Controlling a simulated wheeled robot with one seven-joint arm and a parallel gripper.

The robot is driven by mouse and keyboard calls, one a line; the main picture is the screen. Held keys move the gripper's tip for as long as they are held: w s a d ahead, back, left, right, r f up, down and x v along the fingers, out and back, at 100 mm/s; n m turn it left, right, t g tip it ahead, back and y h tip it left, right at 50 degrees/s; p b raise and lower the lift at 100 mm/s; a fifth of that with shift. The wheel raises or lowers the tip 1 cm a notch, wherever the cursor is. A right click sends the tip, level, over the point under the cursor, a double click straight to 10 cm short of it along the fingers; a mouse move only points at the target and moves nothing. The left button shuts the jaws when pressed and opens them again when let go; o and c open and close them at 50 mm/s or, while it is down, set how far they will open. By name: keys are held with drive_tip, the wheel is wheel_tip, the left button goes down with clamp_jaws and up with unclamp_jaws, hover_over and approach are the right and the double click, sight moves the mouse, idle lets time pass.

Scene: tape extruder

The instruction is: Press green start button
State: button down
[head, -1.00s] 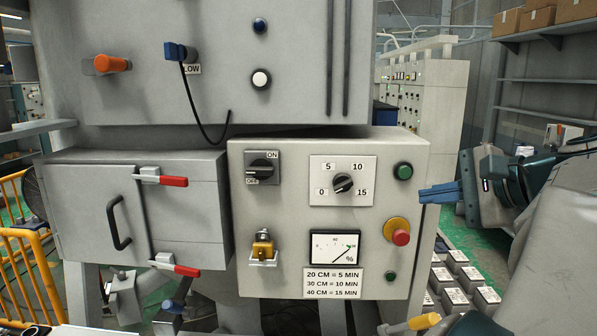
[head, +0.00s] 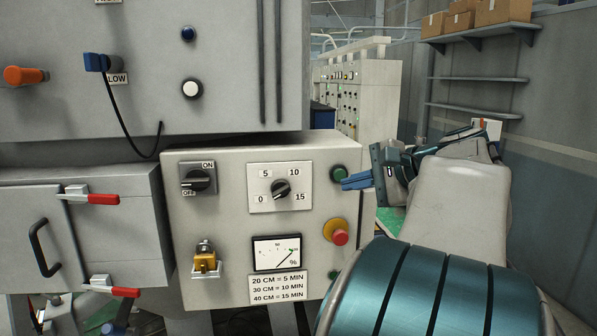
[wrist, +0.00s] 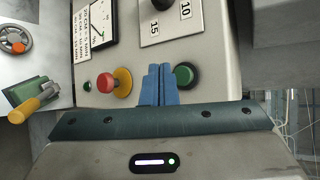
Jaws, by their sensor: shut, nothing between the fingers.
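The green button (head: 338,173) is at the upper right of the control box (head: 228,222), beside the timer dial (head: 281,188). My gripper (head: 344,183) has its blue fingers closed together with nothing between them. In the head view the fingertips overlap the lower edge of the green button; whether they touch it cannot be told.
A red emergency button on a yellow base (head: 340,237) is just below the green button. The OFF/ON switch (head: 198,179), meter (head: 277,252) and yellow padlock (head: 205,262) are further left. Shelves with boxes (head: 460,20) stand behind at right.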

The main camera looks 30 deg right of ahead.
sight(336, 180)
drive_tip(key=shift+w+d, duration=0.35)
drive_tip(key=shift+w, duration=0.55)
idle(1.4)
drive_tip(key=shift+w+d+p, duration=0.2)
drive_tip(key=shift+w+p, duration=0.1)
drive_tip(key=shift+w, duration=0.1)
drive_tip(key=shift+w+d, duration=0.2)
drive_tip(key=shift+w, duration=0.25)
idle(0.7)
idle(0.3)
drive_tip(key=shift+s+a, duration=0.2)
drive_tip(key=shift+s, duration=0.25)
drive_tip(key=shift+s+a, duration=0.2)
drive_tip(key=shift+s, duration=0.25)
drive_tip(key=s, duration=0.1)
drive_tip(key=s+a+b, duration=0.1)
drive_tip(key=s, duration=0.1)
drive_tip(key=s+a, duration=0.1)
drive_tip(key=shift+s+b, duration=0.25)
drive_tip(key=shift+b, duration=0.1)
